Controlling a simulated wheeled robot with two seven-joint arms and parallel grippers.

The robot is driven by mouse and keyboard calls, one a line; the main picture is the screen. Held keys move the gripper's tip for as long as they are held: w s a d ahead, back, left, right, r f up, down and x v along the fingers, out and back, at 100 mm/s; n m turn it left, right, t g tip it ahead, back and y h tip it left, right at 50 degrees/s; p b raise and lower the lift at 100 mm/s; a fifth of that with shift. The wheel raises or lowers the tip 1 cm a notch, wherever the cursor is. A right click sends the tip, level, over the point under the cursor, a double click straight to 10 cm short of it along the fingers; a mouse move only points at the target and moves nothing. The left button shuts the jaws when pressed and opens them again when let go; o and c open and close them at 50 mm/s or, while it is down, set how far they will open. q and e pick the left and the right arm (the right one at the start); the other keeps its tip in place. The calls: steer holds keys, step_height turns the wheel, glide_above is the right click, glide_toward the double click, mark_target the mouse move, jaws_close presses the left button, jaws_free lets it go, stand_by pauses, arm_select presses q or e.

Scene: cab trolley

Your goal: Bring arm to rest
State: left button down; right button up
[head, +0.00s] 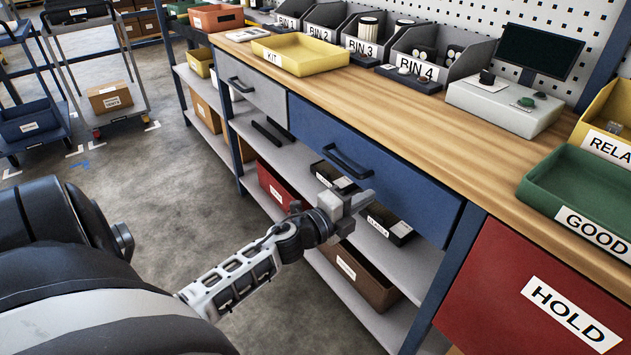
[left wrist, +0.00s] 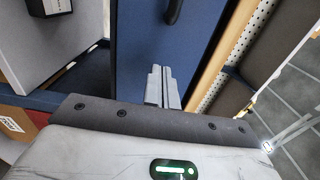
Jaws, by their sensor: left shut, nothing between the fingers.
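My left gripper (head: 362,198) is shut and empty, at the end of my arm coming in from the left. In the head view it shows in front of the blue drawer (head: 395,175), just below the drawer's dark handle (head: 347,163). I cannot tell whether it touches the drawer. In the left wrist view its two fingers (left wrist: 160,82) are together with nothing between them. The blue drawer front (left wrist: 142,45) fills the space behind them, with the handle (left wrist: 173,11) at the top edge. My right gripper is in neither view.
The workbench (head: 395,100) carries a yellow KIT tray (head: 300,66), several grey bins, a white box (head: 505,107) and a green GOOD tray (head: 545,190). A red HOLD panel (head: 490,290) is at lower right. Shelves with bins lie under the bench. A trolley (head: 95,75) stands on open floor at left.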

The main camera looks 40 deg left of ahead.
arm_select(q)
steer(key=s+a, duration=0.1)
steer(key=s, duration=0.7)
steer(key=shift+s+a, duration=0.25)
steer(key=shift+s, duration=0.15)
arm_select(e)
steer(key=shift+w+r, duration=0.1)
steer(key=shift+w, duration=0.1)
arm_select(q)
steer(key=shift+f, duration=0.1)
steer(key=s+d+f+n+g+p, duration=0.1)
steer(key=s+d+f+n+g, duration=0.1)
steer(key=s+d+n, duration=0.4)
steer(key=s+d+f+n+g+p, duration=0.2)
steer(key=s+d+n+g, duration=0.3)
steer(key=d+n, duration=0.7)
steer(key=shift+s+d+f+p, duration=0.3)
steer(key=shift+s+d+f, duration=0.05)
steer(key=shift+d+f, duration=0.35)
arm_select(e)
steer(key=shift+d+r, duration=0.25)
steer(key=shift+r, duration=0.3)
arm_select(q)
steer(key=shift+a, duration=0.1)
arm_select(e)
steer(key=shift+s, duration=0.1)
